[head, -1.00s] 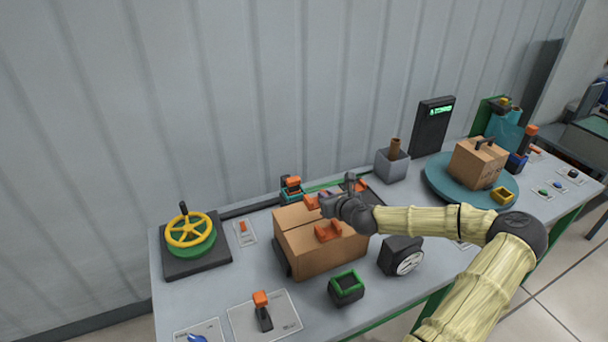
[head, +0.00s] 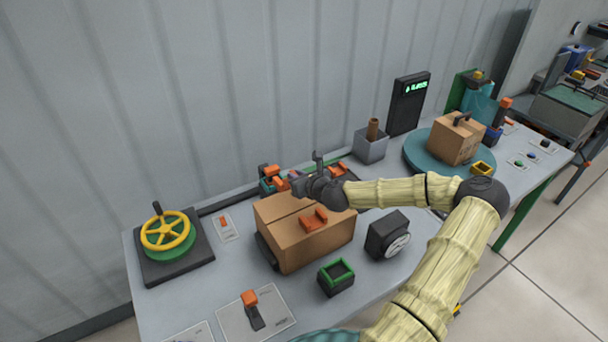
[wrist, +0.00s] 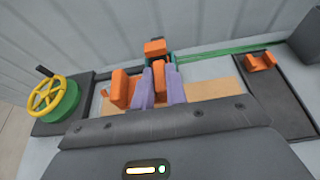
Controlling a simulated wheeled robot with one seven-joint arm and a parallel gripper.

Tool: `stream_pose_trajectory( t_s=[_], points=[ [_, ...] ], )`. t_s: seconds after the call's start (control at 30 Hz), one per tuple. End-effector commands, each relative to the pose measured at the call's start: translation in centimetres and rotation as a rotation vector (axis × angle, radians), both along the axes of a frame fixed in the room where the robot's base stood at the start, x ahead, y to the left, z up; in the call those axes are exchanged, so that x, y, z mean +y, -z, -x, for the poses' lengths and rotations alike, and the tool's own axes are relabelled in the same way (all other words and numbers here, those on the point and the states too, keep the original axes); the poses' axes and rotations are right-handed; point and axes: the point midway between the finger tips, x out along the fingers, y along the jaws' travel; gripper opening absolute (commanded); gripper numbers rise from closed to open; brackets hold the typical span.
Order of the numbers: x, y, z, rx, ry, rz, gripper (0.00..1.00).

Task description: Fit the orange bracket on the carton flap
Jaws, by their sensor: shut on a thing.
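The brown carton (head: 300,250) stands on the bench with its top flaps lying about flat. An orange bracket (head: 314,219) sits on its top near the front. My gripper (head: 291,183) is over the carton's back edge. In the wrist view its purple fingers (wrist: 160,88) are shut on an orange bracket (wrist: 158,72). An orange piece (wrist: 119,90) shows just left of the fingers; I cannot tell whether it belongs to the held bracket. The hand hides part of the carton and flaps, so contact between bracket and flap cannot be told.
An orange-topped dark block (head: 268,178) stands close behind the carton. Another orange bracket (wrist: 261,62) lies on a black pad to the right. A yellow handwheel (head: 167,232) is at left, a green-rimmed box (head: 336,276) in front, and a black gauge (head: 387,236) at right.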

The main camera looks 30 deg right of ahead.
Motion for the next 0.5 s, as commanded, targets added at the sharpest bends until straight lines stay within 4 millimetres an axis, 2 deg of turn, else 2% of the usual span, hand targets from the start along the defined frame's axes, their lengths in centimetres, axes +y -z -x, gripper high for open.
stream_pose_trajectory(
  t_s=[0.13, 0.3, 0.5],
  points=[
    [-1.0, 1.7, 0.3, 0.001, 0.018, -0.001, 0.0],
    [-1.4, 3.3, 0.4, 0.0, 0.023, 0.001, 0.0],
    [-1.4, 4.2, 0.4, 0.0, 0.023, 0.001, 0.0]
  ],
)
